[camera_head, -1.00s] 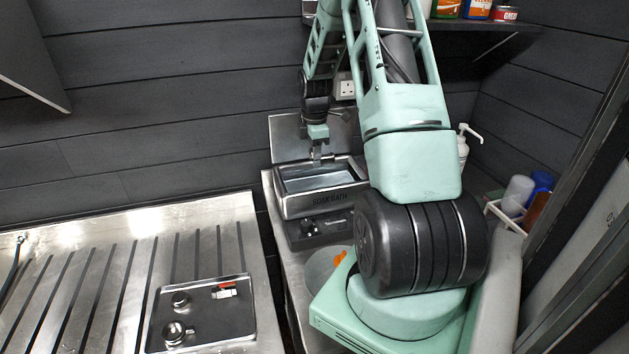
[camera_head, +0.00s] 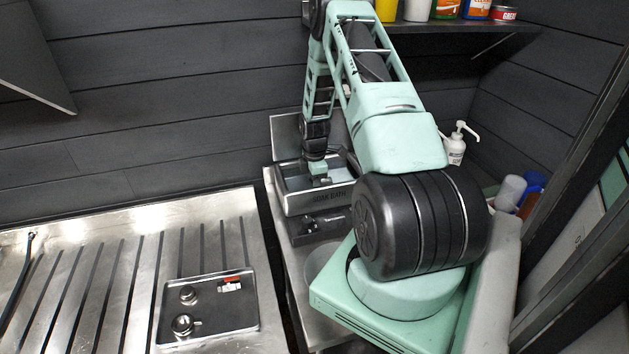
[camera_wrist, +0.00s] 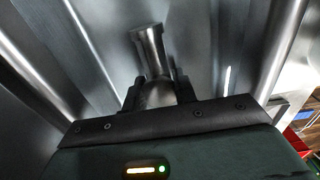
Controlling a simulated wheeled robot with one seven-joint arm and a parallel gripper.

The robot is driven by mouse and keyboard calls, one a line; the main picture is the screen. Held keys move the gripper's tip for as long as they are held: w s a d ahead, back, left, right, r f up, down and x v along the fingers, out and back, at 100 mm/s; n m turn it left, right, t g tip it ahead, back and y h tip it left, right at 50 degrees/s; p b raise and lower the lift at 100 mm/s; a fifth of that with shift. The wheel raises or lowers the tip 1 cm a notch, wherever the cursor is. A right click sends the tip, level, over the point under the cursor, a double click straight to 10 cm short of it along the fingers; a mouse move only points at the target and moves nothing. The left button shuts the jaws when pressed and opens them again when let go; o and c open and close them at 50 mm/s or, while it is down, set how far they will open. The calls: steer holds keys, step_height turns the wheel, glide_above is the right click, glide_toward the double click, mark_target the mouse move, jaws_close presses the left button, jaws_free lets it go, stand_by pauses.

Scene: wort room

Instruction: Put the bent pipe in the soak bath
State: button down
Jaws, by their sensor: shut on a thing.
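The soak bath (camera_head: 312,203) is a rectangular steel tub with its name on the front, on a bench by the back wall; its lid stands up behind it. My gripper (camera_head: 319,182) is down at the bath's opening, within its rim. In the wrist view my gripper (camera_wrist: 159,92) is shut on the bent pipe (camera_wrist: 150,48), a shiny metal piece with a flared end that points away from me. Bath walls surround it in that view. The pipe is hidden in the head view, and I cannot tell whether it touches the bath floor.
A dark tray (camera_head: 236,318) with metal fittings and a red-and-white item lies on the slotted steel bench (camera_head: 100,270) at left. A white pump bottle (camera_head: 456,148) stands right of the bath, partly behind my arm. A shelf (camera_head: 470,27) with containers is above.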

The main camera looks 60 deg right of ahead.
steer(key=shift+f, duration=0.2)
steer(key=c, duration=1.1)
jaws_free()
